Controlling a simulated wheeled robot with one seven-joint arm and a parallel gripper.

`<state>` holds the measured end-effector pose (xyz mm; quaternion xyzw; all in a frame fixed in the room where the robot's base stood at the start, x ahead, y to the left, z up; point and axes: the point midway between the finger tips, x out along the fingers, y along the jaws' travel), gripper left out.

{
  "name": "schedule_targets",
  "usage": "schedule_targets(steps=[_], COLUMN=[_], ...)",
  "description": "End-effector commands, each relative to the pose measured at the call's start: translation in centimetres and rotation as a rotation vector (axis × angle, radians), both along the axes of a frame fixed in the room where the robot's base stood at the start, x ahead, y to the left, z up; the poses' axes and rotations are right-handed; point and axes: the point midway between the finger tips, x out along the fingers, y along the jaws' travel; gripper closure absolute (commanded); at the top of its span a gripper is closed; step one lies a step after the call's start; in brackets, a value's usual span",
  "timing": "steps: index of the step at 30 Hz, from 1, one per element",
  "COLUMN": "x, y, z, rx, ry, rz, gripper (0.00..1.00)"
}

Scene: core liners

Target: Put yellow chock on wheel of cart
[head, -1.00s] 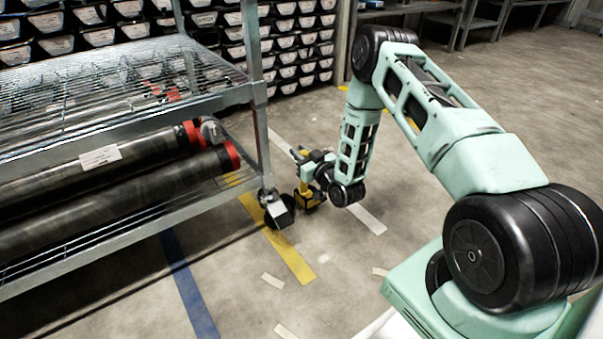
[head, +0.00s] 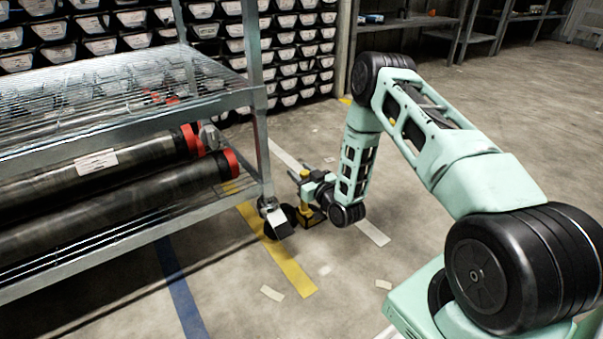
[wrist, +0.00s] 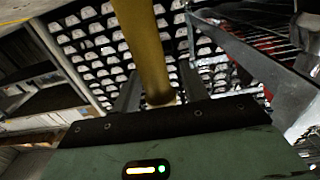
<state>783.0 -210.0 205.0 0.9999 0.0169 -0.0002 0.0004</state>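The yellow chock (head: 306,207), with an upright yellow post and a dark base, is at floor level just right of the cart's near corner wheel. That black caster wheel (head: 282,221) is under the corner post of the metal cart (head: 262,150). A small gap or bare contact lies between chock and wheel; I cannot tell which. My gripper (head: 305,181) is at the chock's post. In the wrist view the yellow post (wrist: 148,45) stands between my two fingers (wrist: 158,92), with a narrow gap showing on each side, so the gripper looks open around it. The chock's base is hidden there.
Dark core tubes with red ends (head: 150,190) lie on the cart's lower shelf. A wall of labelled trays (head: 295,60) stands behind. Yellow floor tape (head: 290,270) runs under the wheel. The floor to the right of my arm is clear.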

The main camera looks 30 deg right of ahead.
Motion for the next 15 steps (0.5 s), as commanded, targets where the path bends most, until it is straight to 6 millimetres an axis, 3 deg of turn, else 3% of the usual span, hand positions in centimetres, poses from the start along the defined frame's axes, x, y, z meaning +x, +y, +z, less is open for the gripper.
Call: schedule_targets(steps=[8,15], x=[-0.3,-4.3], y=[0.0,-0.1], z=[0.4,0.8], rx=[0.0,0.002], ry=[0.002,0.006], rz=[0.0,-0.001], gripper=[0.57,0.57])
